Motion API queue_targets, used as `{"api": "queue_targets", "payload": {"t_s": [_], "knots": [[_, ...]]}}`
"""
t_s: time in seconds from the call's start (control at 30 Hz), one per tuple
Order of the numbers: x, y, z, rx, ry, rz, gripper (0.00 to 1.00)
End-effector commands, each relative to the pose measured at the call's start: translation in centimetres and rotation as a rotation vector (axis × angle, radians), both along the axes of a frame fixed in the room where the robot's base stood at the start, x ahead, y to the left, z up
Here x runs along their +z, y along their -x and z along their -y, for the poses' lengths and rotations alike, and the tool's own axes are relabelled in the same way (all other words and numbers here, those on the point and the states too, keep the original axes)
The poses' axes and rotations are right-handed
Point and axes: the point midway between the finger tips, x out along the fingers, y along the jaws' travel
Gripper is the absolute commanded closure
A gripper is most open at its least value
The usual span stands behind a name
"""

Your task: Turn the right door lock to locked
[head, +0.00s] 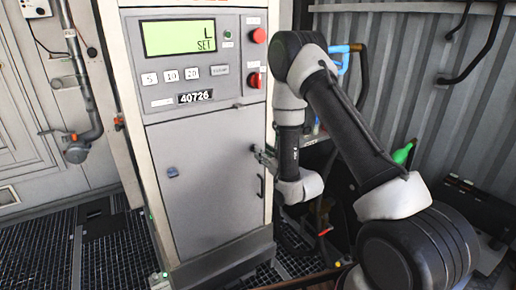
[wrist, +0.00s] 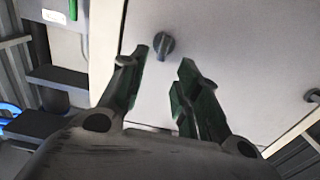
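The right door lock (wrist: 164,44) is a small dark round knob on the pale cabinet door (wrist: 225,50). In the wrist view it sits just beyond and between my fingertips; I cannot tell whether they touch it. Its raised grip looks roughly upright in that picture. My gripper (wrist: 162,60) is open, with its green-padded fingers apart and nothing between them. In the head view my gripper (head: 260,153) is at the right edge of the grey cabinet door (head: 210,200) and hides the right lock.
A black door handle (head: 262,187) is just below my gripper. Above the door is a panel with a green display (head: 180,37) reading "L SET", and red knobs (head: 255,80). A blue nozzle (head: 342,55) and hoses hang to the right, behind my arm.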

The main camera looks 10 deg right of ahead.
Motion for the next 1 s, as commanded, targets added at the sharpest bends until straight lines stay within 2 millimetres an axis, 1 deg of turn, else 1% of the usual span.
{"api": "queue_targets", "payload": {"t_s": [0.03,0.1,0.2,0.3,0.43,0.63,0.67,0.8,0.83,1.0], "knots": [[0.1,-0.9,-0.3,0.001,0.000,0.003,0.68],[0.1,-2.1,-0.7,0.000,0.000,0.003,0.68],[0.0,-3.4,-1.1,-0.001,0.001,0.000,0.68],[0.0,-4.4,-1.4,-0.001,0.000,-0.001,0.68],[0.0,-4.9,-1.6,-0.001,0.000,-0.001,0.68],[0.0,-4.9,-1.6,-0.001,0.001,-0.002,0.68],[0.0,-4.9,-1.6,-0.001,0.001,-0.002,0.72],[0.0,-4.9,-1.6,-0.001,0.001,-0.002,0.97],[0.0,-4.9,-1.6,-0.001,0.001,-0.002,1.00],[0.0,-4.9,-1.6,-0.001,0.001,-0.002,1.00]]}}
